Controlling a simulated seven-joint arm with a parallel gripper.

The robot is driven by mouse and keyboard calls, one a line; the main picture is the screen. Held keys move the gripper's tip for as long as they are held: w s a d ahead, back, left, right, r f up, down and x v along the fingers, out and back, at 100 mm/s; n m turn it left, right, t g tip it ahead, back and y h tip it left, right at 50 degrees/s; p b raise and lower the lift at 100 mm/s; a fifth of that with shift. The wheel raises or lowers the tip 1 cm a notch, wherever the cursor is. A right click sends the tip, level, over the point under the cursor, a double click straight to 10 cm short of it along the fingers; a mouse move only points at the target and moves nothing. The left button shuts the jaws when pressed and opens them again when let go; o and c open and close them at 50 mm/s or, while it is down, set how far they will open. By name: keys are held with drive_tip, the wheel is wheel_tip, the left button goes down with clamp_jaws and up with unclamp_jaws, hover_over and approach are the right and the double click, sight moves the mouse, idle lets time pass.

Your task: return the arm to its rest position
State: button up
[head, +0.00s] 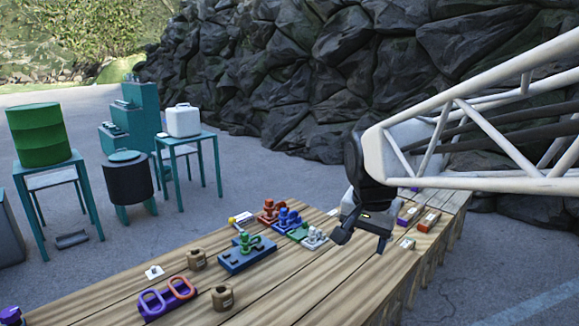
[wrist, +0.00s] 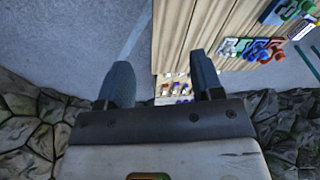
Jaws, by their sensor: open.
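My gripper (head: 362,240) hangs over the right part of the wooden table (head: 270,285) in the head view, at the end of my white lattice arm. In the wrist view my gripper (wrist: 160,82) shows two dark fingers spread apart with nothing between them. Past the fingertips I see the table's edge and the grey ground. How high the gripper is above the table is hard to tell.
Near the gripper on the table stand white (head: 314,237), blue (head: 287,218) and red (head: 270,210) fittings, and a green piece on a blue base (head: 246,252). Orange and purple blocks (head: 429,220) lie to its right. A rock wall (head: 330,80) rises behind.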

drive_tip(key=s+d+f+n, duration=0.2)
drive_tip(key=s+f+n, duration=0.1)
drive_tip(key=s, duration=0.6)
drive_tip(key=s+d+f+n, duration=0.1)
drive_tip(key=s+f+n, duration=0.2)
drive_tip(key=s, duration=0.6)
drive_tip(key=shift+d+f, duration=0.4)
drive_tip(key=shift+f, duration=0.1)
